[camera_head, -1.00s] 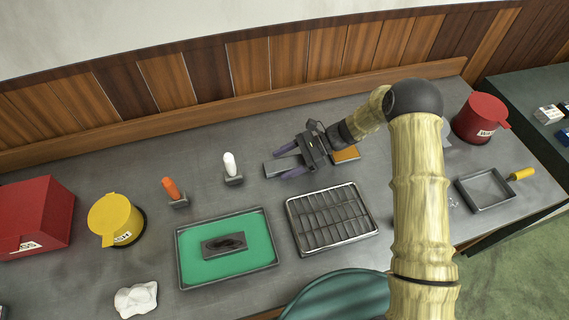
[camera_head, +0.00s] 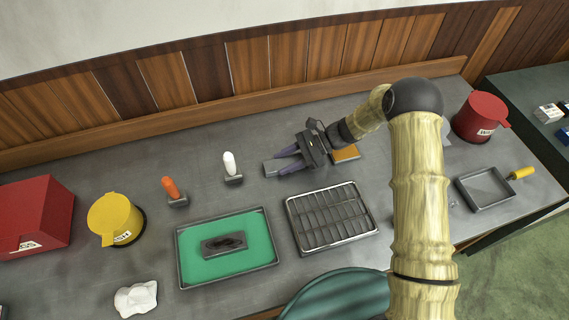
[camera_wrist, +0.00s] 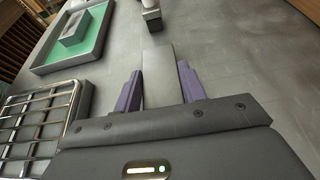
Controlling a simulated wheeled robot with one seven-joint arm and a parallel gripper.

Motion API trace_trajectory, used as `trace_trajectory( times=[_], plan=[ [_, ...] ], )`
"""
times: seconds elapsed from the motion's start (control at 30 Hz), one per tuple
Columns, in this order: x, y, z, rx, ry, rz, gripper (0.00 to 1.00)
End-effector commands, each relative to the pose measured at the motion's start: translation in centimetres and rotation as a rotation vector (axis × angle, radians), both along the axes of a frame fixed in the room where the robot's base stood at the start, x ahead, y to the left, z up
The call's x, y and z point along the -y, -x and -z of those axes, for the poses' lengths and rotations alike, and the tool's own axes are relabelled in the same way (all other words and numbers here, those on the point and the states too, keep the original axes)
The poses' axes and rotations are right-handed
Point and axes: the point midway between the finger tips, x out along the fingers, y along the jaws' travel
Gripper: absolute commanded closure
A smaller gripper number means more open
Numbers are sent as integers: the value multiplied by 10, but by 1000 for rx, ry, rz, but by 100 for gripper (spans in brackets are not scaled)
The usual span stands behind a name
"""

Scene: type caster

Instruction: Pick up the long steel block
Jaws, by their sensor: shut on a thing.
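The long steel block (camera_head: 270,169) is a plain grey bar lying flat at the back middle of the grey bench. In the wrist view the block (camera_wrist: 160,75) runs lengthwise between the two purple fingers and sticks out beyond their tips. My gripper (camera_head: 281,164) is shut on the block, with one finger against each long side; it also shows in the wrist view (camera_wrist: 160,84). The block's near end is hidden under the gripper body. I see no clear gap under the block.
A wire rack tray (camera_head: 331,217) lies in front of the gripper. A green-lined tray (camera_head: 200,267) holds a dark block. White (camera_head: 230,164) and orange (camera_head: 170,188) upright pieces stand to the left. An orange-topped block (camera_head: 346,153) lies close behind the gripper.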

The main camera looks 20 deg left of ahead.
Motion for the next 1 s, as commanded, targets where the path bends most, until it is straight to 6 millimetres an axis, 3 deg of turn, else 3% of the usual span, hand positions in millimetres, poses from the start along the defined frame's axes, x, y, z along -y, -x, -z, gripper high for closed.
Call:
trace_trajectory(
  times=[0.27,0.8,1.0],
  plan=[
    [-1,0,-9,0,-4,0,100],
    [-1,0,-88,3,-5,-1,100],
    [-1,0,-101,0,-2,-2,100]
  ],
)
